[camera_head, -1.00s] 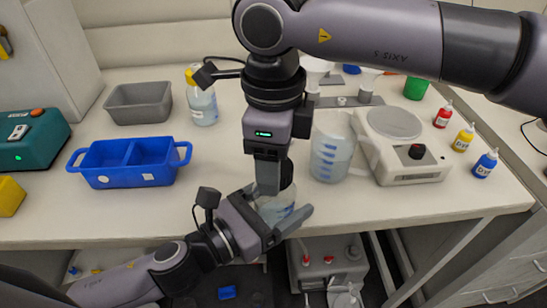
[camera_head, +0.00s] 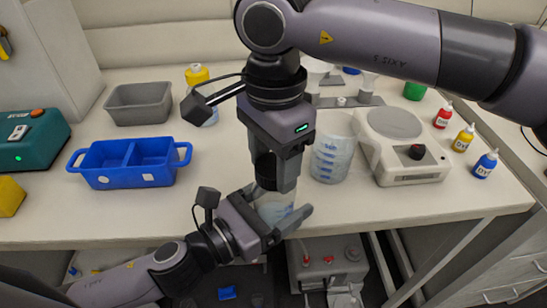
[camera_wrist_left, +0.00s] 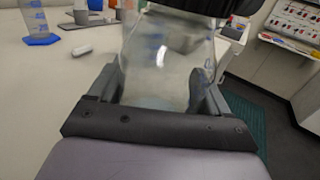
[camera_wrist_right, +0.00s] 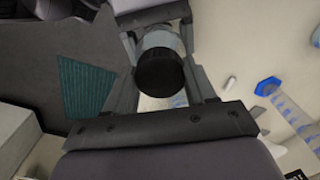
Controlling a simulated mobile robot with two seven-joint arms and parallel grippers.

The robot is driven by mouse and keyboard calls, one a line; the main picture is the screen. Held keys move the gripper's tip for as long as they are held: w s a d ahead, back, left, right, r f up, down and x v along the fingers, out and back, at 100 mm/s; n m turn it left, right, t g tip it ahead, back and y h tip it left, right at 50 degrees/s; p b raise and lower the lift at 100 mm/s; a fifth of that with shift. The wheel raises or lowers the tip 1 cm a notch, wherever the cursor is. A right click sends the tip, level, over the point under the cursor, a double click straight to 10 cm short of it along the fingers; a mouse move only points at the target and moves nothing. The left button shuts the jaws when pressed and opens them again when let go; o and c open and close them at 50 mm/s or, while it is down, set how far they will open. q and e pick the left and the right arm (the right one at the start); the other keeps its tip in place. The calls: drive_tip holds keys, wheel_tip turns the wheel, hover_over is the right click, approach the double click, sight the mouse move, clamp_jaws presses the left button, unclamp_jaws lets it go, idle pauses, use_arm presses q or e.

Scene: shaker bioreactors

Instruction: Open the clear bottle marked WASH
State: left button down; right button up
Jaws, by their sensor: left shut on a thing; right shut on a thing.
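A clear bottle (camera_head: 271,207) with blue print stands upright near the bench's front edge; I cannot read its mark. My left gripper (camera_head: 283,204) is shut around its body from the front left. The left wrist view shows the clear wall (camera_wrist_left: 160,70) between the fingers. My right gripper (camera_head: 277,184) reaches down from above and is shut on the bottle's black cap (camera_wrist_right: 160,72). The cap also shows at the top of the left wrist view (camera_wrist_left: 190,5), above the bottle's shoulder. I cannot tell whether the cap is loose on the neck.
A measuring jug (camera_head: 332,155) and a white hotplate (camera_head: 410,165) stand close on the right. A blue two-part bin (camera_head: 130,180), a grey tray (camera_head: 140,118) and a yellow-capped bottle (camera_head: 197,75) are on the left. Small dye bottles (camera_head: 463,138) line the right. Bench between blue bin and bottle is clear.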

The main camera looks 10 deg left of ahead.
drive_tip(key=shift+r, duration=0.15)
drive_tip(key=shift+r, duration=0.95)
